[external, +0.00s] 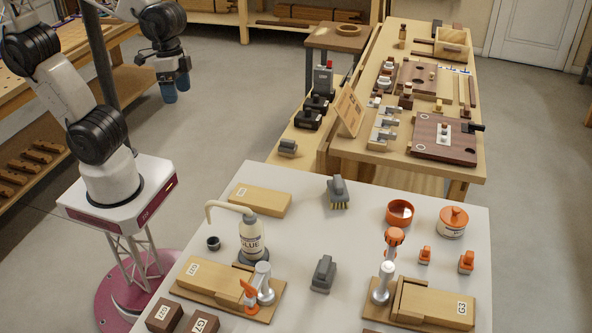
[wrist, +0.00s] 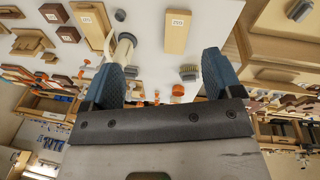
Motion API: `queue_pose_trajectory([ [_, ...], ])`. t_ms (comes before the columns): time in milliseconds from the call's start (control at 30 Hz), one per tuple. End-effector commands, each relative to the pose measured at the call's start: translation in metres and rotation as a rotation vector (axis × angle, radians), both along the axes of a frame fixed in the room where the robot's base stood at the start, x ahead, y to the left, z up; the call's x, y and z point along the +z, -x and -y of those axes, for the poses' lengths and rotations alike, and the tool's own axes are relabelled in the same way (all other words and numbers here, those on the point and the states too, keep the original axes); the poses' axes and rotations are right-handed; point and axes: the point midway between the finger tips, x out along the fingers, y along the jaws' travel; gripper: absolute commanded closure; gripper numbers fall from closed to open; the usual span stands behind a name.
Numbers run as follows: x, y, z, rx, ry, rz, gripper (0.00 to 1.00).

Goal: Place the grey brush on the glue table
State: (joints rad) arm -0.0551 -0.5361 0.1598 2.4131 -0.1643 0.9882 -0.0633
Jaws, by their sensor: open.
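The glue table (external: 290,205) is the white-topped table in front, with a glue bottle (external: 251,238) on it. A grey brush (external: 338,190) with yellowish bristles stands near its far edge. A second grey, brush-like piece (external: 323,273) sits nearer the middle of the same top. A third small grey piece (external: 288,147) lies on the wooden bench beyond; its underside is hidden. My gripper (external: 176,88) is open and empty, raised at the upper left, well apart from all three. In the wrist view its blue fingers are spread, with the bristled grey brush (wrist: 189,73) seen far off between them.
The glue table also carries wooden blocks (external: 260,200), clamps (external: 263,285), an orange ring (external: 400,212) and an orange-lidded tub (external: 453,222). A bench with tools (external: 375,157) stands behind it. Bare white top shows around the bristled brush.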

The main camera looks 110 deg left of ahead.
Motion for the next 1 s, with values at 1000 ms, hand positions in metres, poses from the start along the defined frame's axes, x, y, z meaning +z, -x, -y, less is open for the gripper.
queue_pose_trajectory([
  [1000,0.004,0.055,-0.001,-0.203,-0.159,0.117,0.15],
])
